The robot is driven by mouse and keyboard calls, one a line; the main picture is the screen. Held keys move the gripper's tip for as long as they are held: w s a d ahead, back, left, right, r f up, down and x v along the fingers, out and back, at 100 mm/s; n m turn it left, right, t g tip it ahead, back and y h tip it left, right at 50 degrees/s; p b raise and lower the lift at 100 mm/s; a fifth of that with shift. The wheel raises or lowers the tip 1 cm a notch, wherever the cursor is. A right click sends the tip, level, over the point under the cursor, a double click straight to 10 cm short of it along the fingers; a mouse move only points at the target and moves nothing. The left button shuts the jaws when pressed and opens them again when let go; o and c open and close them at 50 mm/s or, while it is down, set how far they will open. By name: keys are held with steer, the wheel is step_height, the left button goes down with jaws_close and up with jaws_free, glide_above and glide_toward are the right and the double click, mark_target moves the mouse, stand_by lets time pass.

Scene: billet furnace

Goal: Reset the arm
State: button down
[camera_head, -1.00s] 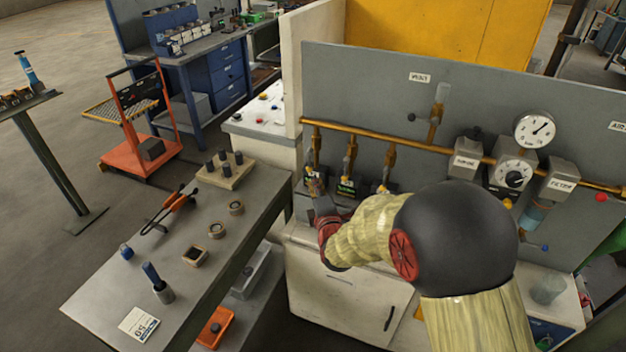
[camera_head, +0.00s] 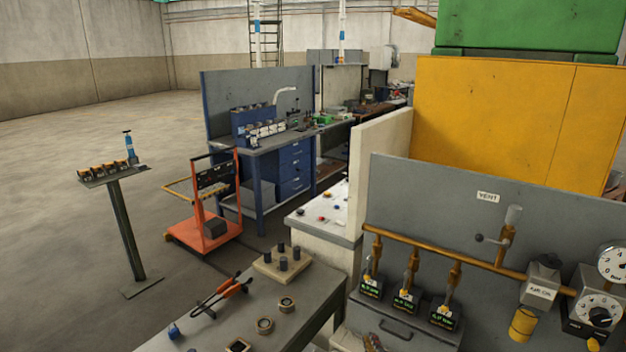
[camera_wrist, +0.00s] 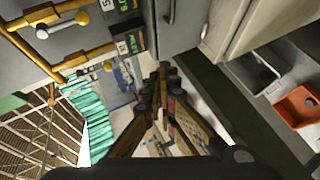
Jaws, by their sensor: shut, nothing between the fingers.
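My gripper (camera_wrist: 166,78) shows in the wrist view with its two fingers brought together and nothing between them. It hangs in the air in front of the grey panel's valve units. In the head view, only what looks like the gripper's tip shows at the bottom edge, below the valve units (camera_head: 405,300). The rest of my arm is out of that view. In the wrist view, brass pipes with yellow handles (camera_wrist: 75,60) lie to the left of the fingers.
The grey panel (camera_head: 430,200) with brass pipe, gauge (camera_head: 612,262) and knobs stands close at the right. A grey bench (camera_head: 215,325) with tongs (camera_head: 220,295) and rings is at lower left. An orange bin (camera_wrist: 298,106) is at right in the wrist view. Open floor lies at far left.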

steer(key=s+a+f+m+g, duration=0.1)
steer(key=s+f+m+g, duration=0.4)
steer(key=s, duration=0.2)
steer(key=s+r+m+g, duration=0.3)
steer(key=s+r+m, duration=0.15)
steer(key=s, duration=0.45)
steer(key=s+d+r+m, duration=0.1)
steer(key=s+r+m, duration=0.1)
steer(key=s+r, duration=0.5)
steer(key=s+d+r+m, duration=0.2)
steer(key=s+r, duration=0.5)
steer(key=r, duration=0.4)
steer(key=shift+r+m, duration=0.35)
steer(key=shift+m, duration=0.4)
steer(key=shift+s, duration=0.15)
